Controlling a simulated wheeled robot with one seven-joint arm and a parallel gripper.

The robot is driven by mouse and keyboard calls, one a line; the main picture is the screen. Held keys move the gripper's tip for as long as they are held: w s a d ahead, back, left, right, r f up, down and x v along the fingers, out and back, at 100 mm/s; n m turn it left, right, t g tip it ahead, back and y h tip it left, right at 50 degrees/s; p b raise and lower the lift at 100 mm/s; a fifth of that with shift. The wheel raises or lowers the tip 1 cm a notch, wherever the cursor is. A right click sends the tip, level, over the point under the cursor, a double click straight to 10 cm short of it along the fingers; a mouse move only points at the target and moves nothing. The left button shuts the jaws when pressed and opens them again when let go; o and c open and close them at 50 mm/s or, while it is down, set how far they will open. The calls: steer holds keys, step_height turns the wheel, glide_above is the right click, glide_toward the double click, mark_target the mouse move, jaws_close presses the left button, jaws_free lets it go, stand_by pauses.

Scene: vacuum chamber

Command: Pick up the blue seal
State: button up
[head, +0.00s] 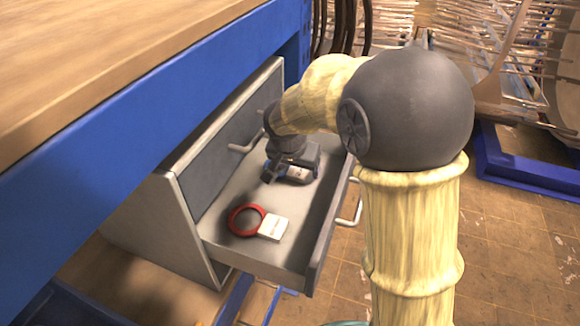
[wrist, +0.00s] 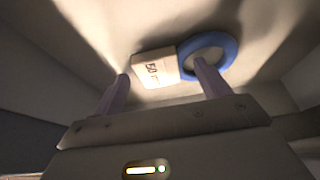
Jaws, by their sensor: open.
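The blue seal (wrist: 230,48) is a ring lying on the drawer floor, at the upper right of the wrist view. A white block with dark print (wrist: 153,68) lies against its left side. My gripper (wrist: 161,72) is open, with its two fingers apart and nothing held between them. The right fingertip overlaps the seal's lower left part in the picture; I cannot tell whether they touch. The left fingertip is left of the white block. In the head view my gripper is low inside the drawer and I cannot make out the seal there.
The open grey drawer (head: 222,247) has walls close around my gripper. A red ring (head: 234,226) and another white block (head: 273,228) lie in its near part. A blue-edged workbench (head: 130,150) overhangs on the left. Tiled floor (head: 520,240) is open on the right.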

mark_target(296, 172)
steer(key=shift+a, duration=0.15)
steer(key=shift+c, duration=0.3)
steer(key=c, duration=1)
steer(key=shift+o, duration=0.2)
steer(key=shift+r, duration=0.1)
steer(key=shift+r+b, duration=0.2)
steer(key=shift+b, duration=0.1)
step_height(296, 172, up, 3)
steer(key=shift+f+b, duration=0.1)
steer(key=shift+b, duration=0.7)
steer(key=s+a+b, duration=0.2)
steer(key=s, duration=0.3)
steer(key=s+a+b, duration=0.2)
steer(key=s, duration=0.4)
steer(key=s+a+b, duration=0.2)
steer(key=s, duration=0.4)
